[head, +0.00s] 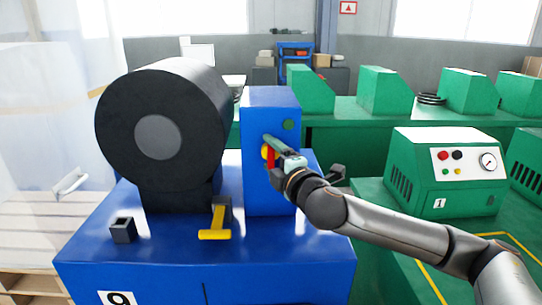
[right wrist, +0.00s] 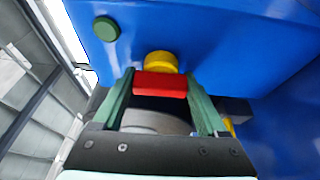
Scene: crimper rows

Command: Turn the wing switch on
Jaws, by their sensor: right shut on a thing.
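The wing switch sits on the front face of the blue upright box. It has a round yellow base (head: 264,152) and a red wing handle (head: 271,160). In the right wrist view the red wing (right wrist: 160,84) lies crosswise in front of the yellow base (right wrist: 160,61). My right gripper (head: 270,146) reaches the switch from the right and partly covers it. In the right wrist view its two green fingers (right wrist: 160,88) stand at the two ends of the red wing and are shut on it. My left gripper is not in view.
A green round button (head: 288,125) is above the switch on the blue box (head: 270,97). A large black drum (head: 205,110) stands left of the box. A yellow-handled lever (head: 214,234) and a small dark block (head: 123,230) are on the blue base. A green control unit (head: 412,185) stands at right.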

